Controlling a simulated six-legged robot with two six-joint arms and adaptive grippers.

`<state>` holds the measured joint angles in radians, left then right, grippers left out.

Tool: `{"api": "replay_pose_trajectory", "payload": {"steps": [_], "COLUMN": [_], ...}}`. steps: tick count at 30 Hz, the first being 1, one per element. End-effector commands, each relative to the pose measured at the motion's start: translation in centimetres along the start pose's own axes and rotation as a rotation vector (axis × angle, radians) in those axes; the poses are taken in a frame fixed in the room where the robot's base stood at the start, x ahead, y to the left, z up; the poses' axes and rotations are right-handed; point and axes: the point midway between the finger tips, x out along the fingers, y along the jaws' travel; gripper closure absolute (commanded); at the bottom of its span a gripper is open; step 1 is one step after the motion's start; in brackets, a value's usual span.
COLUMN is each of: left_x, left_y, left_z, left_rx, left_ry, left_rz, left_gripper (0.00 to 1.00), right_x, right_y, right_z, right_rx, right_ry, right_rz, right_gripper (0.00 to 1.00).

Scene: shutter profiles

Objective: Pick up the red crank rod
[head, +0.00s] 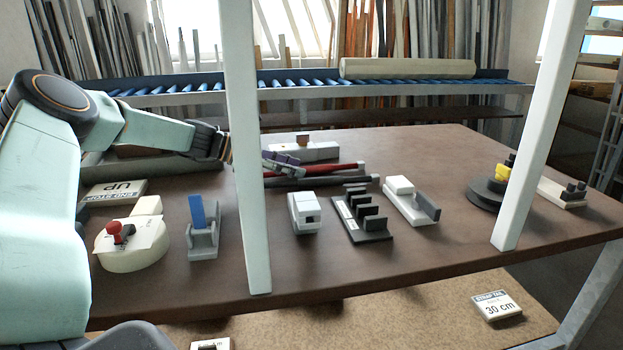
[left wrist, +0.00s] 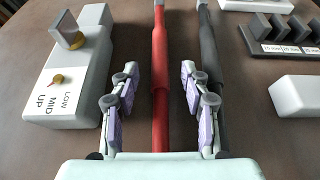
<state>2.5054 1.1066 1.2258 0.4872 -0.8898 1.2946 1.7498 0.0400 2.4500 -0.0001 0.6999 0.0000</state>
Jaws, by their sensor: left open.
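The red crank rod (head: 335,169) lies on the brown workbench, beside a parallel dark grey rod (head: 325,181). In the left wrist view the red rod (left wrist: 160,75) runs lengthwise between the two spread fingers of my left gripper (left wrist: 159,72). The fingers are apart from it on both sides. The dark grey rod (left wrist: 208,45) passes by the right finger, which covers part of it. In the head view my left gripper (head: 284,163) is over the near left end of the rods, and a white post hides part of its wrist. My right gripper is not in view.
A white block with a LOW/MID/UP dial (left wrist: 78,70) stands close left of the fingers. White upright posts (head: 245,150) (head: 535,130) cross before the bench (head: 420,270). Several fixtures stand along it, including a slotted black holder (head: 375,235) and a red-knobbed device (head: 130,258).

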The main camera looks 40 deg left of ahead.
Motion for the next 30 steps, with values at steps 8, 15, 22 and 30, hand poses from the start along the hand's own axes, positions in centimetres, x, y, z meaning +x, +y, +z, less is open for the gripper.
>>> {"api": "replay_pose_trajectory", "payload": {"steps": [8,15,22,30], "left_x": [0.55,0.52,0.52,0.51], "left_y": [0.01,0.0,-0.01,-0.01], "left_z": [0.13,0.12,0.11,0.09], "left_rx": [0.001,0.0,0.0,0.0], "left_ry": [-0.002,-0.002,-0.002,-0.002], "left_rz": [0.001,0.001,0.001,0.001], "left_gripper": [0.54,0.69,0.89,1.0], "right_x": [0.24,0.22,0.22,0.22], "right_y": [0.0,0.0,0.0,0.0], "right_z": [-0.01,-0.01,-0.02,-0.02], "right_rx": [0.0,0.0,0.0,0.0], "right_ry": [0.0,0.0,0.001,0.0], "right_rz": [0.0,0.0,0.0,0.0], "right_gripper": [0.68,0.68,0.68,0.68]}}
